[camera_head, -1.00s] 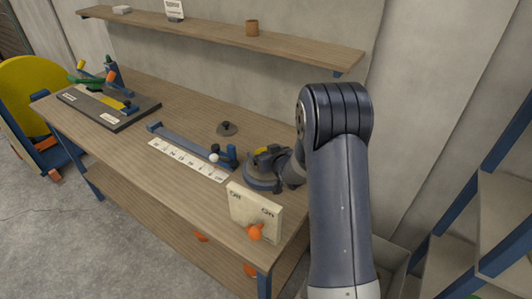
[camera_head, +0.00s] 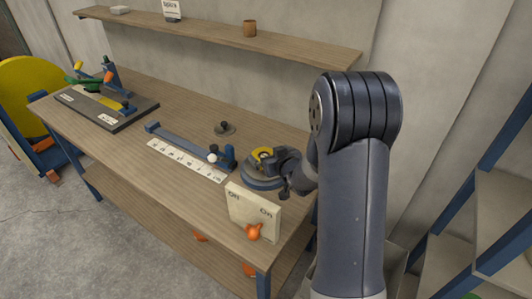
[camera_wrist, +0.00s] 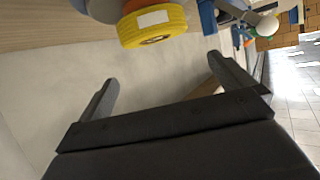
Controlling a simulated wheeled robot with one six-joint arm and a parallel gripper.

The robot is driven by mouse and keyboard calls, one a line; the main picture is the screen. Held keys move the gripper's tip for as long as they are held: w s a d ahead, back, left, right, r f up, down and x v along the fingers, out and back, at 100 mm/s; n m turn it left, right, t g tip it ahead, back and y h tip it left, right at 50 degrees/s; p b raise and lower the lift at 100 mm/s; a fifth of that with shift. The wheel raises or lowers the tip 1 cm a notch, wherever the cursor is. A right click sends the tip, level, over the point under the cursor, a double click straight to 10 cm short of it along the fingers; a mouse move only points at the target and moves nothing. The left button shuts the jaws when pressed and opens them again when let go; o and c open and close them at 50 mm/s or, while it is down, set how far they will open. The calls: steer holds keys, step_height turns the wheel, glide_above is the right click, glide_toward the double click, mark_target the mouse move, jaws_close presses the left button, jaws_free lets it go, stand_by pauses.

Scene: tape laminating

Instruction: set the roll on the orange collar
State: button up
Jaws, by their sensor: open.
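The yellow roll (camera_head: 262,153) is at the round grey turntable-like base at the right end of the bench. In the wrist view the yellow roll (camera_wrist: 153,26) bears a white label and sits against an orange part (camera_wrist: 135,6), seemingly the collar, mostly hidden behind it. I cannot tell how fully the roll is seated. My gripper (camera_wrist: 163,70) is open and empty, with both fingers apart from the roll. In the head view my gripper (camera_head: 285,180) is just right of the round base (camera_head: 262,183), partly hidden by my arm.
A cream switch box (camera_head: 252,214) with an orange knob stands at the bench's front right corner. A blue bar with a labelled strip (camera_head: 187,160) lies left of the base, and a small grey disc (camera_head: 225,128) behind it. A shelf (camera_head: 215,30) runs above.

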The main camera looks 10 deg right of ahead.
steer(key=v, duration=0.6)
